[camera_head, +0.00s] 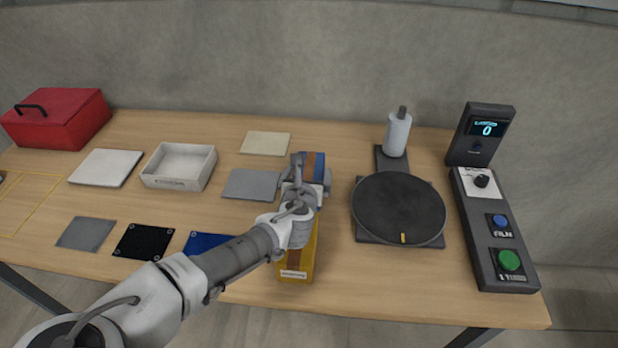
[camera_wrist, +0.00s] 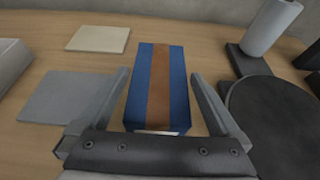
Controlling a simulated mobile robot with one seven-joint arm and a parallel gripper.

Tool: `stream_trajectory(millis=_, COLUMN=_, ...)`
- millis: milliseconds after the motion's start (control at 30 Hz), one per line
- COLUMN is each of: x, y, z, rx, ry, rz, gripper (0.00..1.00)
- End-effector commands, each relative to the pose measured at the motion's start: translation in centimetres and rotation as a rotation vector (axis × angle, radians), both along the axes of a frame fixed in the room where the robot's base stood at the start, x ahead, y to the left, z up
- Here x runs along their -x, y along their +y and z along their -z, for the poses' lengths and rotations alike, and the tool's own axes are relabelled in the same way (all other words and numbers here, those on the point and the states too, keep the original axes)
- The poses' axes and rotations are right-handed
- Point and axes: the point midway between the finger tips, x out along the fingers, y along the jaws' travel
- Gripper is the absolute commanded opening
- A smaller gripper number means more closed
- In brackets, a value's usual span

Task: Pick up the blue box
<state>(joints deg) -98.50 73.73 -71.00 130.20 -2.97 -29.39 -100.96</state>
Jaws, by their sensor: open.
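The blue box (camera_wrist: 141,79) has a brown band down its middle and lies on the table in the wrist view, with its near end between the fingers. It also shows in the head view (camera_head: 319,166), mostly hidden behind my wrist. My gripper (camera_wrist: 158,82) is open, with one finger on each side of the box. A gap shows between each finger and the box, and I cannot tell the exact height of the fingers. In the head view, my gripper (camera_head: 305,180) is over the box's near part.
A yellow box (camera_head: 298,263) with a brown band lies under my forearm. A black turntable (camera_head: 399,207) and a grey-white cylinder (camera_head: 397,134) stand to the right, near a control panel (camera_head: 486,240). Flat grey plates (camera_head: 250,184), a white tray (camera_head: 180,166) and a red case (camera_head: 62,119) lie left.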

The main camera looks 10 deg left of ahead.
Motion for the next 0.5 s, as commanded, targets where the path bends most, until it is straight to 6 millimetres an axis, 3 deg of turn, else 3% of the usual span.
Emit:
stream_trajectory(millis=100, x=0.01, y=0.01, z=-0.01, rx=0.0, ry=0.0, rz=0.0, gripper=1.0)
stream_trajectory(millis=500, x=0.0, y=0.0, z=-0.01, rx=0.0, ry=0.0, rz=0.0, gripper=0.28)
